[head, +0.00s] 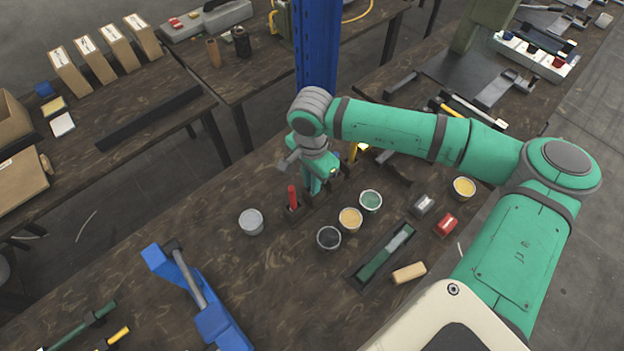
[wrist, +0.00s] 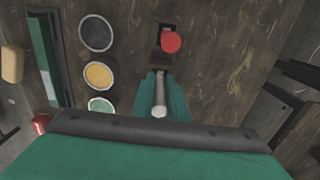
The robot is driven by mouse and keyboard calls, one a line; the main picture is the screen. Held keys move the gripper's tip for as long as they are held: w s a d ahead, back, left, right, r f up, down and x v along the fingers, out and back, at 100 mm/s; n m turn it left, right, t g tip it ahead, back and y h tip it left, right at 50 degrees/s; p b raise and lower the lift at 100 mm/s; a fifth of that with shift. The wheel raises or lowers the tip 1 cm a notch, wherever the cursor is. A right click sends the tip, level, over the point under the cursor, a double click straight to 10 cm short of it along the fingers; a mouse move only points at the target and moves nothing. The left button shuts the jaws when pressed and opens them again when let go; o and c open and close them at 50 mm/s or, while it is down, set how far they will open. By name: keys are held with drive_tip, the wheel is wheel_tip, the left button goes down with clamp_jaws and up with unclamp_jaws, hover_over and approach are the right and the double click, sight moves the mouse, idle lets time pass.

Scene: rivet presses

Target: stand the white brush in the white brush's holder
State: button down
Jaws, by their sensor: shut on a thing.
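My gripper (head: 316,184) points down over the dark table, at a row of dark brush holders. In the wrist view its green fingers (wrist: 160,90) are shut on the white brush (wrist: 159,109), seen nearly end-on as a pale grey shaft with a white end. The brush looks roughly upright. A dark holder block (wrist: 161,64) shows just beyond the fingers; I cannot tell whether the brush is inside a holder, as the fingers hide its lower end. A red brush (head: 293,196) stands in the neighbouring holder (head: 297,213); its red top also shows in the wrist view (wrist: 171,42).
Near the holders stand several paint cans: grey (head: 251,221), black (head: 329,237), yellow (head: 350,219) and green (head: 370,201). A dark tray (head: 367,278) with a green-and-grey item lies to the right. A blue post (head: 317,45) rises behind. Bare table lies left of the grey can.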

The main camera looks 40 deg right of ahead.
drive_tip(key=c, duration=1.7)
unclamp_jaws()
drive_tip(key=shift+o, duration=0.2)
drive_tip(key=shift+r, duration=0.1)
wheel_tip(320, 180, up, 11)
drive_tip(key=shift+f, duration=0.2)
